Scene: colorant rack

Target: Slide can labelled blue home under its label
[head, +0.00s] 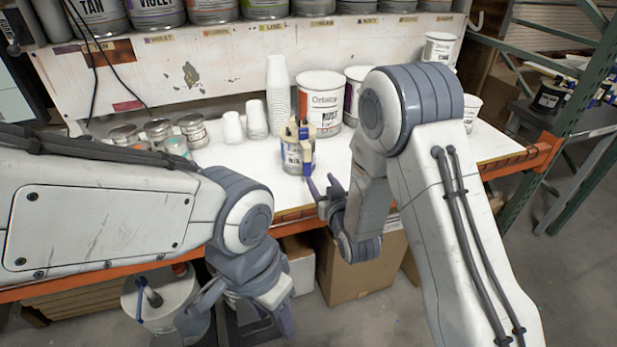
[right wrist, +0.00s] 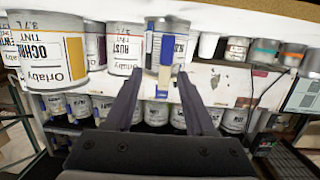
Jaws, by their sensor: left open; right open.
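A small can (head: 294,158) with a blue-marked label stands near the front edge of the white counter, with a blue and tan piece on top and a blue strip down its side. Its label word is too small to read. It also shows upside down in the right wrist view (right wrist: 152,50). My right gripper (head: 320,183) is open and empty, just in front of and below the can, its fingers pointing toward it. My left gripper (head: 240,318) is open and empty, low in front of the counter. The labelled shelf (head: 215,75) is above; I cannot make out a blue label.
A large rust can (head: 320,108) stands behind the small can, with stacked white cups (head: 278,95) beside it. Several open small cans (head: 157,130) stand to the left. Full cans (head: 211,10) line the shelf above. A cardboard box (head: 350,275) sits below the counter.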

